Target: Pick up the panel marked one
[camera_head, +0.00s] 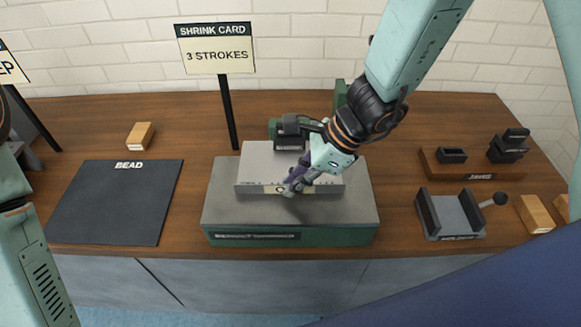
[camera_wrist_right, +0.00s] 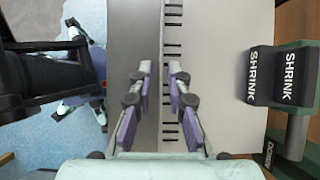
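A light grey panel (camera_head: 262,160) lies on the grey and green shrink machine (camera_head: 345,205), its front edge carrying tick marks and a pale strip. My gripper covers part of that strip, so I cannot read a number on it. My right gripper (camera_head: 293,184) is at the panel's front edge. In the right wrist view, the right gripper (camera_wrist_right: 158,82) has its purple-padded fingers apart, on either side of the ticked edge of the panel (camera_wrist_right: 225,70). I cannot tell whether the pads touch it. My left arm shows at the left, with its gripper out of view.
Black blocks marked SHRINK (camera_wrist_right: 272,75) stand at the panel's back. A sign reading 3 STROKES (camera_head: 217,56) stands behind the machine. A black BEAD mat (camera_head: 115,205) lies left. A JAWS tray (camera_head: 480,178) and a grey fixture (camera_head: 450,215) sit right.

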